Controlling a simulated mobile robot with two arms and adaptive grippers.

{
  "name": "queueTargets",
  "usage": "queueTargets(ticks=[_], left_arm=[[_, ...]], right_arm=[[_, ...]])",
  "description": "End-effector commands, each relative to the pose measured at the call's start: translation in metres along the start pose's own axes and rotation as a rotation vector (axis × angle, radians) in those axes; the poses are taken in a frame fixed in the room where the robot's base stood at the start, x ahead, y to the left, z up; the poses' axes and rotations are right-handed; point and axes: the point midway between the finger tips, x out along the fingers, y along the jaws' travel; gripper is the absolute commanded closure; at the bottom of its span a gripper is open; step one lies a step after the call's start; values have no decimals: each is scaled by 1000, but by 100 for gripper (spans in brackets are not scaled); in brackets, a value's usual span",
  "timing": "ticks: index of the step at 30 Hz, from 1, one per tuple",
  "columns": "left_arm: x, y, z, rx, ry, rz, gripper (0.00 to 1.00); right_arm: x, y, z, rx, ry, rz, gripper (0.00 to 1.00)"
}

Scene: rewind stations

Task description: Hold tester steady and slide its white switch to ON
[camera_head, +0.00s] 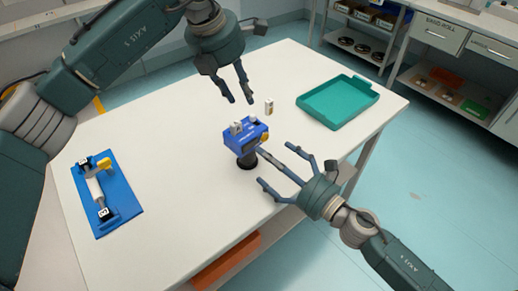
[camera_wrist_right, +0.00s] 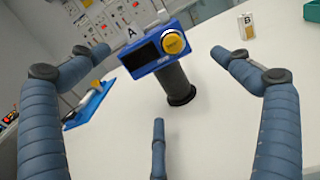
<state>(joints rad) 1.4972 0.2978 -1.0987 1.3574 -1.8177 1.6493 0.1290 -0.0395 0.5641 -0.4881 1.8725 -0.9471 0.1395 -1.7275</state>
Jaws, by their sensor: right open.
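The tester (camera_head: 245,137) is a blue box with a dark screen and a yellow round knob, upright on a black stand (camera_head: 247,161) at the table's middle. It also shows in the right wrist view (camera_wrist_right: 150,58). Small pale parts stand at its top, one marked A (camera_wrist_right: 131,33). I cannot tell which is the white switch. My left gripper (camera_head: 239,101) is above and behind the tester, fingers pointing down, spread and empty. My right gripper (camera_head: 263,167) is open in front and to the right, its fingers spread towards the tester, not closed on it.
A white block marked B (camera_head: 269,107) stands behind the tester. A teal tray (camera_head: 338,101) lies at the back right of the white table (camera_head: 180,150). A blue holder (camera_head: 121,205) with a white cylinder lies at left. Shelves stand beyond.

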Motion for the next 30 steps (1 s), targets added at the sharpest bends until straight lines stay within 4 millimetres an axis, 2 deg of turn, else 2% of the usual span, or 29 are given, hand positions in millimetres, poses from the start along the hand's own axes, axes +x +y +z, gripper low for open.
queueTargets(ticks=[1, 6, 12, 24, 30], left_arm=[[0, 0, 0, 0, 0, 0, 69], [0, 0, 0, 0, 0, 0, 69], [0, 0, 0, 0, 0, 0, 69], [0, 0, 0, 0, 0, 0, 69], [0, 0, 0, 0, 0, 0, 69]], right_arm=[[11, 0, 2, -2, -3, 1, 0], [41, 0, 1, 0, -2, 0, 0], [63, -1, 0, 2, -1, -1, 0], [70, 0, 0, 2, 0, -1, 0], [70, 0, 0, 2, 0, -1, 40]])
